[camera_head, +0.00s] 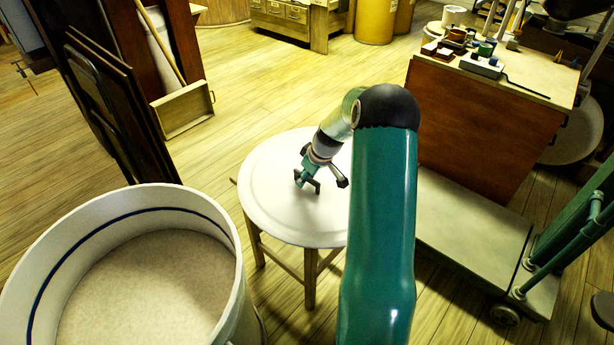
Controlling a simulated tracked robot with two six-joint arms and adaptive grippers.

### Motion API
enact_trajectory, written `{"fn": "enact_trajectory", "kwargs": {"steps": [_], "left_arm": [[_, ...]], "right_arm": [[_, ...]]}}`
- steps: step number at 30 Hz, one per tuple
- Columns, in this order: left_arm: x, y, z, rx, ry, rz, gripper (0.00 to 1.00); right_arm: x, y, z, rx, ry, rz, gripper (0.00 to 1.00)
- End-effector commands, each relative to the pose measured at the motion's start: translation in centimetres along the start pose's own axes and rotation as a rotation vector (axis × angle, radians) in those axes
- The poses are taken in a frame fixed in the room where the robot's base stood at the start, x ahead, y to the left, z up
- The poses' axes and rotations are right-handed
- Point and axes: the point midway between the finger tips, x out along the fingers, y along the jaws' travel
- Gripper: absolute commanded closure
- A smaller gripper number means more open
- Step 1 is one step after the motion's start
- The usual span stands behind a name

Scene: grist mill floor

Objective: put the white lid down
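The white lid (270,190) is a wide round disc in the middle of the head view. It lies level over a wooden stand (310,278), whose legs show below its rim. I cannot tell whether it rests fully on the stand. My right arm comes up from the bottom and bends over the lid. My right gripper (321,184) points down at the middle of the lid, with dark and teal finger parts close to its surface. I cannot tell whether they hold a handle. The arm hides the lid's right side. My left gripper is not in view.
A large white tub (228,275) with pale contents and a blue inner line stands at the lower left. A wooden bench (480,130) with small items is at the right, by a low flat cart (470,235). Open plank floor (270,75) lies behind the lid.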

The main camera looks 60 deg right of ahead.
Motion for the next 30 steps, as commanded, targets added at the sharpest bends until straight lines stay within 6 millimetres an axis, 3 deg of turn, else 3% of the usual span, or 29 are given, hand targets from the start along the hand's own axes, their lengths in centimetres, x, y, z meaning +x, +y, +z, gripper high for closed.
{"fn": "enact_trajectory", "kwargs": {"steps": [6,11,24,30], "left_arm": [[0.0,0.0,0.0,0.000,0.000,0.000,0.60],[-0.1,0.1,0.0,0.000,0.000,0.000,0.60],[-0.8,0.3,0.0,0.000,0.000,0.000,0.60],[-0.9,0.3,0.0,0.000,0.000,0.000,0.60]], "right_arm": [[-0.2,0.0,-0.1,0.000,0.001,0.001,0.63],[-1.7,0.1,-0.1,0.000,0.002,0.002,0.63],[-9.9,0.1,-0.1,-0.001,0.001,0.003,0.63],[-11.8,0.0,0.0,0.000,0.001,0.001,0.63]]}}
